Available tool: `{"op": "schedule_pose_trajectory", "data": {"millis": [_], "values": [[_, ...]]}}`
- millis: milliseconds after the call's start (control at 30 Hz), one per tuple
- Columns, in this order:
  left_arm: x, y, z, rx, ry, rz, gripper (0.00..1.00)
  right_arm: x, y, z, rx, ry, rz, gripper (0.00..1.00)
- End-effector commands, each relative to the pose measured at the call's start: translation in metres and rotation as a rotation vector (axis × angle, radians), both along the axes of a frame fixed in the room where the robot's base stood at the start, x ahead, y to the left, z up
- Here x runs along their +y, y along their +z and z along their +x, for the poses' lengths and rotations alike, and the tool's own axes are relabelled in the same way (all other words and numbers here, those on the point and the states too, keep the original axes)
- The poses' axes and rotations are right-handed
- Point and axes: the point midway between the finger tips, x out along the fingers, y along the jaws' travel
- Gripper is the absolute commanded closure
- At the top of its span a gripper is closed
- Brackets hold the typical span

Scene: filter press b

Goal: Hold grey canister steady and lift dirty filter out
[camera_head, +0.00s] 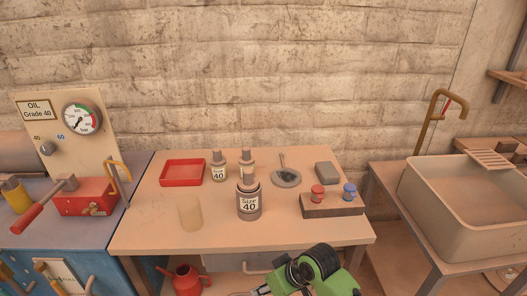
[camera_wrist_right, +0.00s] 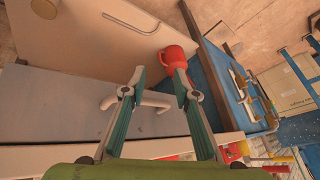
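The grey canister (camera_head: 249,203), labelled "Size 40", stands upright near the middle of the wooden table. A dark grey part with a knob (camera_head: 248,180) rises from its top; I cannot tell whether this is the dirty filter. My right gripper (camera_wrist_right: 159,75) is open and empty in the right wrist view, with its fingers apart in front of a drawer handle (camera_wrist_right: 140,103). The green right arm (camera_head: 318,272) shows at the bottom of the head view, below the table's front edge and apart from the canister. My left gripper is not in view.
A red tray (camera_head: 183,172), smaller grey canisters (camera_head: 218,172), a pale cylinder (camera_head: 189,212), a round dish (camera_head: 286,179) and a block with red and blue knobs (camera_head: 332,206) are on the table. A red can (camera_head: 184,281) is below; a sink (camera_head: 455,215) stands right.

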Motion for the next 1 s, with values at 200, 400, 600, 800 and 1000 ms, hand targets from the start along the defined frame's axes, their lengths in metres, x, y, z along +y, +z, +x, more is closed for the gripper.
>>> {"op": "schedule_pose_trajectory", "data": {"millis": [200, 400, 600, 800, 1000], "values": [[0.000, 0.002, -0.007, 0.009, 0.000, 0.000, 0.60, 0.020, 0.074, -0.006, -0.051, 0.139, -0.013, 0.72], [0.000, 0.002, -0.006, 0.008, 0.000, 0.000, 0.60, 0.031, 0.100, 0.021, -0.059, 0.199, -0.030, 0.72], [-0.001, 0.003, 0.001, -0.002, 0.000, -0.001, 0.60, 0.035, 0.136, 0.056, -0.071, 0.244, -0.058, 0.72], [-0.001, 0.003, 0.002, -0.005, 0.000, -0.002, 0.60, 0.027, 0.204, 0.108, -0.085, 0.264, -0.107, 0.72], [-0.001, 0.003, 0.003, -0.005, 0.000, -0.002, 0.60, 0.008, 0.279, 0.146, -0.100, 0.233, -0.137, 0.72]]}}
